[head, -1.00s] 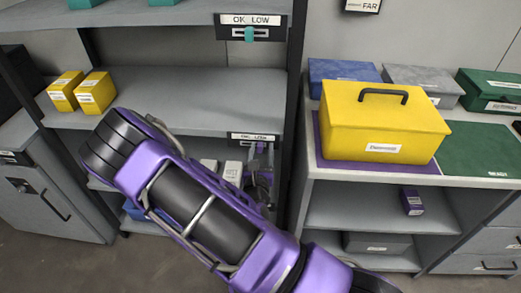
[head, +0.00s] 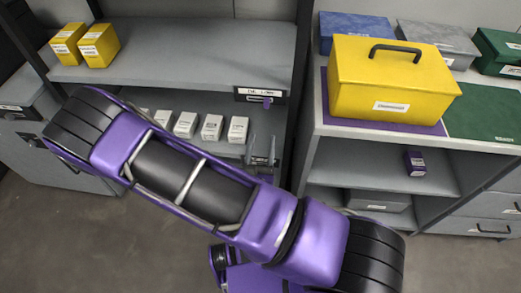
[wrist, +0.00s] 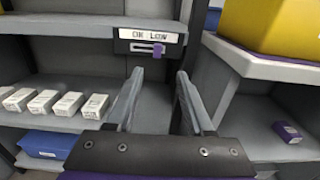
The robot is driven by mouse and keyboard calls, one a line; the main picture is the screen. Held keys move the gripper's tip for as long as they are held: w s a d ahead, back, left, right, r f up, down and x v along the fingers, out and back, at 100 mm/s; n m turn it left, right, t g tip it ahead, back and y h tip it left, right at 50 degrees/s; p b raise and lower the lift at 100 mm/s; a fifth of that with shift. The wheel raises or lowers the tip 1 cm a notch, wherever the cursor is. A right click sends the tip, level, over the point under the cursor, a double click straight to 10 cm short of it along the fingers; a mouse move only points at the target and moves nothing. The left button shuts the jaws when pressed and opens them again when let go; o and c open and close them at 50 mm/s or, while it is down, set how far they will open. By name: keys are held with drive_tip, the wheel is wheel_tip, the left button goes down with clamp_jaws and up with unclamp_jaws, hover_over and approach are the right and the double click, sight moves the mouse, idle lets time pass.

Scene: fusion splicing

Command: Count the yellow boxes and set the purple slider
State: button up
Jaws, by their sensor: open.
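Two yellow boxes (head: 68,45) (head: 98,45) with white labels stand side by side at the left of the shelf in the head view. The purple slider (head: 267,100) sits in a dark plate on the shelf edge; in the wrist view the slider (wrist: 158,49) is toward the right, under LOW of the "OK LOW" label (wrist: 150,35). My gripper (wrist: 160,75) is open and empty, fingers pointing toward the plate from just below it, apart from the slider. In the head view my gripper (head: 262,150) is small, below the plate.
Several white boxes (head: 212,127) stand in a row on the shelf below, left of my gripper. A blue bin (wrist: 48,143) is lower. To the right, a counter carries a yellow toolbox (head: 392,80) on a purple mat; a purple box (head: 415,163) lies beneath. An upright post separates the units.

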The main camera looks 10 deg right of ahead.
drive_tip(key=shift+p+v, duration=0.5)
drive_tip(key=shift+v, duration=1)
